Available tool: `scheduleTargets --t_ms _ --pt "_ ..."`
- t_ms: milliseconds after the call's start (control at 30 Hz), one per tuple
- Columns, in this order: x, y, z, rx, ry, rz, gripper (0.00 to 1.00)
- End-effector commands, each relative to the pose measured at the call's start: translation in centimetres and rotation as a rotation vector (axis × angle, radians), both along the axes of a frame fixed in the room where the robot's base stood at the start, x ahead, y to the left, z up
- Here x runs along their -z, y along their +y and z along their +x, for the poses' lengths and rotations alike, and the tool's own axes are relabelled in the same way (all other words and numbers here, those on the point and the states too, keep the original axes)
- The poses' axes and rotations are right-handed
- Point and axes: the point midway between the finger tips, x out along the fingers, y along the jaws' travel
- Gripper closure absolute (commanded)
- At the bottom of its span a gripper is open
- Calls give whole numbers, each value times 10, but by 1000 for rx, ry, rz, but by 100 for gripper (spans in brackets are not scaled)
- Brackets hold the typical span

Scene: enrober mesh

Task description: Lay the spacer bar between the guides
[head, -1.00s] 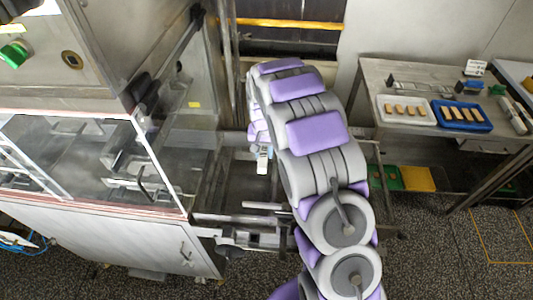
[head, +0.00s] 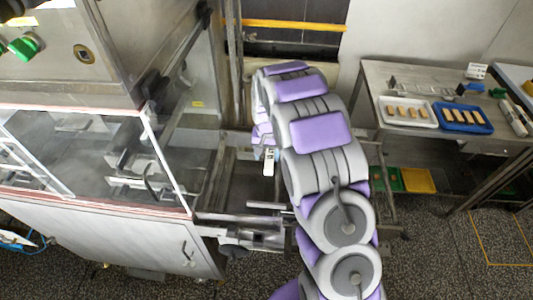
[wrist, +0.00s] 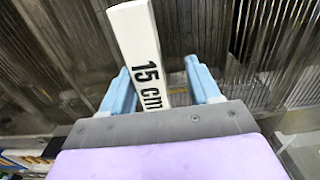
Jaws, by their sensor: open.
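The spacer bar is a white bar marked "15 cm" (wrist: 143,55). In the wrist view it runs up from between my gripper's light-blue fingers, nearer the left one. My gripper (wrist: 160,80) is open, with a gap visible between the bar and the right finger. I cannot tell whether the bar touches the left finger. In the head view the white bar (head: 269,162) shows beside the end of my arm, over the machine's outlet area. My arm hides most of my gripper there. I cannot clearly make out the guides; ribbed metal mesh (wrist: 255,50) lies beyond the fingers.
A glass-walled machine (head: 85,160) stands at left, with a metal frame (head: 235,228) low beside it. A steel table (head: 390,75) at right holds a white tray (head: 408,124) and a blue tray (head: 462,130) with small bars. Green and yellow pieces (head: 418,180) lie below.

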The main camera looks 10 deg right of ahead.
Motion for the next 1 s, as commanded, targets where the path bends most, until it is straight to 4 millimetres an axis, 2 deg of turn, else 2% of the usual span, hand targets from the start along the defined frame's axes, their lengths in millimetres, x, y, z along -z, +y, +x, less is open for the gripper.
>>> scheduleTargets --t_ms 133,267,533,733,833,1000 --pt "-6 -6 0 2 -2 6 38" --pt "-19 -3 1 2 -6 2 38" --pt "-69 7 1 0 -5 -7 38" --pt "-107 3 2 2 -5 -3 38" --pt "-118 -1 1 2 -1 1 38" --pt "-122 -3 0 1 0 2 38"
